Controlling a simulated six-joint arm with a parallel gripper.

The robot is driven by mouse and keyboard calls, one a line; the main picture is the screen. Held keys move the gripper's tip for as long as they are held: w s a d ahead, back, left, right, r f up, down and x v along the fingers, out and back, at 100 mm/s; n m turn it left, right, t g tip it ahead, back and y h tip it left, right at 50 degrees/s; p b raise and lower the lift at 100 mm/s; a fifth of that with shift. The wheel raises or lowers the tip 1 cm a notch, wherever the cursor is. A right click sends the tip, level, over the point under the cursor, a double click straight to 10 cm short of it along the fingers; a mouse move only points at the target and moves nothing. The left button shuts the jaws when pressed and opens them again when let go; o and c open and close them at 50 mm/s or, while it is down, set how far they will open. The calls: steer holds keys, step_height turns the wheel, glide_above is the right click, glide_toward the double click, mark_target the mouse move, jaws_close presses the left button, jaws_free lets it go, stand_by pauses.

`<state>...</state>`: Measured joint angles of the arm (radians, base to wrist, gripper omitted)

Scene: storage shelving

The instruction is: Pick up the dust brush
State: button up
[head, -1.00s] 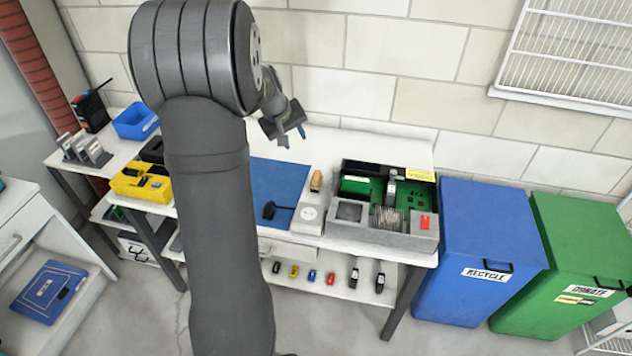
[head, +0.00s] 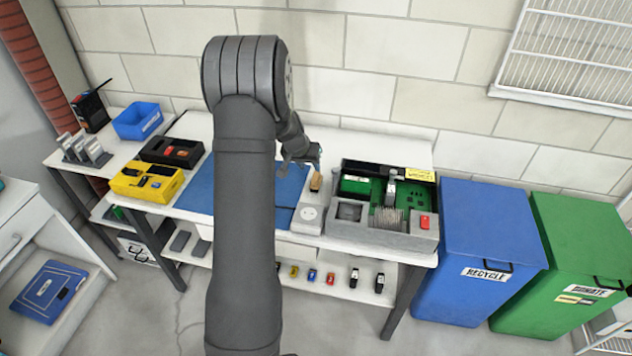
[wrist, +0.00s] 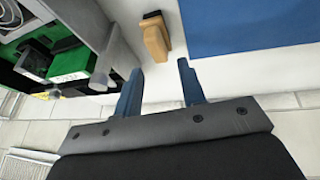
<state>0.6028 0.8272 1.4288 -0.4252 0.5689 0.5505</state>
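The dust brush (head: 316,181) is a small block with a wooden tan body and a dark end, standing on the white table between the blue mat and the grey electronics tray. In the wrist view the brush (wrist: 155,38) lies just beyond my fingertips, roughly in line with the gap between them. My gripper (wrist: 158,74) has its two blue fingers apart, with nothing between them. In the head view my gripper (head: 307,155) hangs above and slightly behind the brush, and its fingers are too small there to judge.
The grey tray (head: 383,237) with green boards stands close to the brush's right. The blue mat (head: 196,191) lies left. A block wall (head: 370,80) rises behind the table.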

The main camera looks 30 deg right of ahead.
mark_target(314, 174)
steer(key=shift+x, duration=4.75)
steer(key=c, duration=0.6)
steer(key=shift+c, duration=0.2)
